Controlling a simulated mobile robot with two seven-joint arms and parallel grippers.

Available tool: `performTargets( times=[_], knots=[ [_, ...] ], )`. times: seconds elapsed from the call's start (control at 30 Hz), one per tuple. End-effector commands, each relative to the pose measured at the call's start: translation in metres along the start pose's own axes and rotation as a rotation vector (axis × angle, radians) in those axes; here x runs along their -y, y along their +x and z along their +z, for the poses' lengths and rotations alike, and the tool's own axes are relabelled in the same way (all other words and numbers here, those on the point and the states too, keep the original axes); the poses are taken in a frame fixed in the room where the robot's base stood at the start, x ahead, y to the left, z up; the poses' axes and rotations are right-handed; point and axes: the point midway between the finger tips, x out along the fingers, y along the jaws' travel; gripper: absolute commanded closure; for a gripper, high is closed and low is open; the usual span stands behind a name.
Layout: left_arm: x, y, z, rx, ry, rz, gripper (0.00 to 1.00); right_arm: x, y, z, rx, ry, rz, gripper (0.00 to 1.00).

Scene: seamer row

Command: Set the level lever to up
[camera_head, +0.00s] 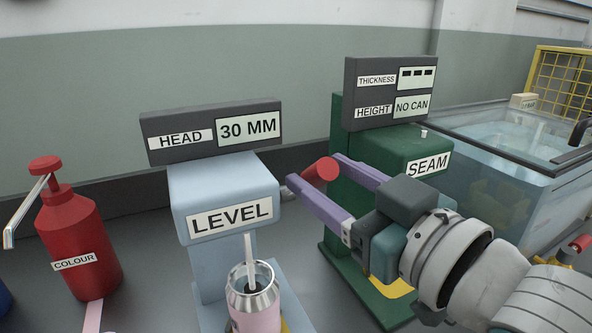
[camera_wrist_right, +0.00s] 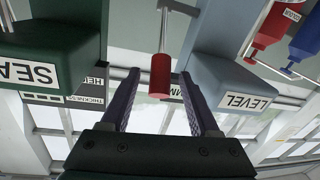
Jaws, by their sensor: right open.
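The level machine (camera_head: 222,185) is a pale blue block labelled LEVEL, with a dark display (camera_head: 212,130) reading HEAD 30 MM. Its lever has a red cylindrical knob (camera_head: 322,171) on a thin metal rod at the machine's right side. In the right wrist view the knob (camera_wrist_right: 160,76) hangs between the purple fingers. My right gripper (camera_head: 315,171) is open, with one finger on each side of the knob; I cannot tell whether either touches it. The finger partly hides the rod in the head view, so the lever's exact setting is unclear. My left gripper is not in view.
A pink can (camera_head: 255,308) with a pale stick stands at the level machine's front. The green SEAM machine (camera_head: 408,150) is close behind my right gripper. A red COLOUR bottle (camera_head: 75,240) stands at left, and a glass water tank (camera_head: 520,165) at right.

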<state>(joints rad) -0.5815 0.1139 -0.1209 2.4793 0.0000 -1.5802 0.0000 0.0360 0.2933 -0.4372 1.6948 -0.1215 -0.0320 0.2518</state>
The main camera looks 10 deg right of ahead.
Motion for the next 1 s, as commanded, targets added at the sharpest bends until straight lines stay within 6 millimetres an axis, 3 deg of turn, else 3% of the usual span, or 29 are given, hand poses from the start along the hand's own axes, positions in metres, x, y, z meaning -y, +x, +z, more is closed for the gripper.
performTargets(
  times=[0.27,0.8,1.0],
  knots=[
    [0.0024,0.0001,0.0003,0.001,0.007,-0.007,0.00,0.0001,0.0013,-0.0001,0.000,0.000,0.000,0.38],
    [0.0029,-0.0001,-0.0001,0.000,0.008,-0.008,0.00,0.0001,0.0010,-0.0001,0.000,0.000,0.000,0.99],
    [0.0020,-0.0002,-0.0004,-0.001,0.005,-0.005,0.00,0.0001,0.0010,-0.0001,0.000,0.000,0.000,1.00]
  ],
)
